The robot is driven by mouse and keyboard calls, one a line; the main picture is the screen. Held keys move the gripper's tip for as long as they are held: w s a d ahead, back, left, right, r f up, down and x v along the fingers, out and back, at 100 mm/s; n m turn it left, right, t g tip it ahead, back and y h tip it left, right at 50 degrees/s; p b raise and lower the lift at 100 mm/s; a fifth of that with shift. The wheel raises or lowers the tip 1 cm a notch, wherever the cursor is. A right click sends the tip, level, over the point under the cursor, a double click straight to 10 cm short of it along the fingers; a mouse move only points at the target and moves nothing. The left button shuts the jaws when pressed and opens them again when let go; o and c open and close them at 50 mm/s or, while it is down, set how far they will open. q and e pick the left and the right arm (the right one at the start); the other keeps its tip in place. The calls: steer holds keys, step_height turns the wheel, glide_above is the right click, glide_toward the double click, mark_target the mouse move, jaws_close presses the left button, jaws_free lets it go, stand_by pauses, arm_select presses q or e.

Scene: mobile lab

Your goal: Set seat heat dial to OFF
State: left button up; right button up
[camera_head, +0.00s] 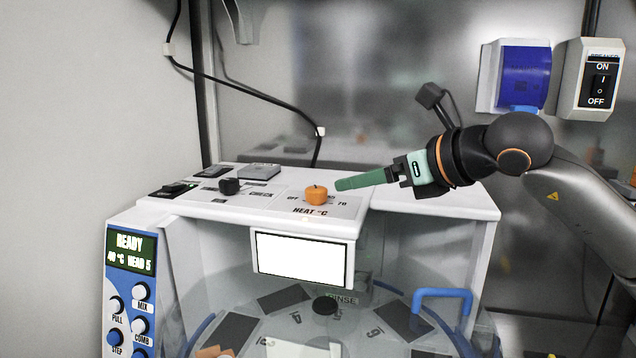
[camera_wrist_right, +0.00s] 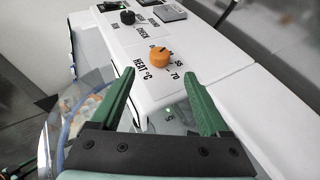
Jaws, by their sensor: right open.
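The orange heat dial (camera_head: 316,195) stands on the white top of the machine, with "HEAT °C", "OFF" and "70" printed around it. In the right wrist view the same dial (camera_wrist_right: 159,57) lies beyond the fingertips, between their lines. My right gripper (camera_head: 340,185) comes in from the right, its green fingers close to the dial's right side. In the wrist view my right gripper (camera_wrist_right: 160,88) has its fingers wide apart with nothing between them. The dial's exact setting is too small to read. My left gripper is not in view.
A white screen panel (camera_head: 302,261) hangs on the front edge. A blue control panel (camera_head: 131,285) reads "READY". A breaker box (camera_head: 590,79) is on the back wall.

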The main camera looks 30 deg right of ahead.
mark_target(317, 188)
steer(key=p+x, duration=0.3)
steer(key=x, duration=0.8)
steer(key=shift+w+a+r+p, duration=0.15)
steer(key=shift+p, duration=0.2)
steer(key=shift+w+f, duration=0.3)
steer(key=shift+w, duration=0.25)
jaws_close()
